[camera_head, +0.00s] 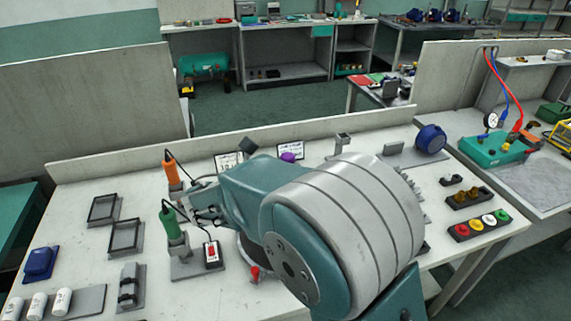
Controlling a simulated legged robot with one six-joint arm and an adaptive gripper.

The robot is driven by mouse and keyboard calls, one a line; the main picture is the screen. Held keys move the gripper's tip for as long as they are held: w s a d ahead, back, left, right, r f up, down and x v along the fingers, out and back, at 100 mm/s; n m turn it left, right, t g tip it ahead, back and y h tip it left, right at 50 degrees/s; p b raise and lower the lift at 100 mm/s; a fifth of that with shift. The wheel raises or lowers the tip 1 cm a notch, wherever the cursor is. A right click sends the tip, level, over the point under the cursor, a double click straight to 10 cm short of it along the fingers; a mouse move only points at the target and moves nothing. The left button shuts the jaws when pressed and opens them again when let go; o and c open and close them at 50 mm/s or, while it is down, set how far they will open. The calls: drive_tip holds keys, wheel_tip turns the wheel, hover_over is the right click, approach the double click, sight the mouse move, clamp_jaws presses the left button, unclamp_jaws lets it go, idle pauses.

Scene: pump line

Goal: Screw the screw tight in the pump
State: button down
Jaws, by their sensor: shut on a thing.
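My gripper (198,205) is low over the left part of the white bench, and my arm reaches it from the right. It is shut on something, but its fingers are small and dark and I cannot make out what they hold. An orange-handled screwdriver (172,173) with a black cable stands upright just behind and left of it. A green-handled screwdriver (170,224) with a cable stands upright just in front and left, above a grey base plate. A round blue body (430,138), possibly a pump, sits at the bench's back right. I cannot make out the screw.
A red-switch box (212,254) sits beside the green screwdriver. Black trays (126,237), white cylinders (38,305) and a blue block (39,263) lie on the left. A coloured button strip (479,225) lies on the right. My arm hides the bench's middle. A low back wall (110,154) edges the bench.

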drive_tip(key=n+t+y, duration=0.5)
drive_tip(key=y, duration=0.1)
drive_tip(key=n+t+y, duration=0.1)
drive_tip(key=n+y, duration=0.1)
drive_tip(key=y, duration=0.1)
drive_tip(key=n+t+y, duration=0.1)
drive_tip(key=n+y, duration=0.1)
drive_tip(key=shift+d+y, duration=0.1)
drive_tip(key=shift+y, duration=0.7)
drive_tip(key=shift+f, duration=0.5)
idle(0.4)
drive_tip(key=m+h, duration=0.1)
drive_tip(key=h, duration=0.1)
drive_tip(key=m+g+h, duration=0.1)
drive_tip(key=m+h, duration=0.1)
drive_tip(key=h, duration=0.1)
drive_tip(key=shift+a, duration=0.2)
drive_tip(key=shift+d+m+g+h, duration=0.1)
drive_tip(key=shift+m+g+h, duration=0.45)
drive_tip(key=shift+h, duration=0.45)
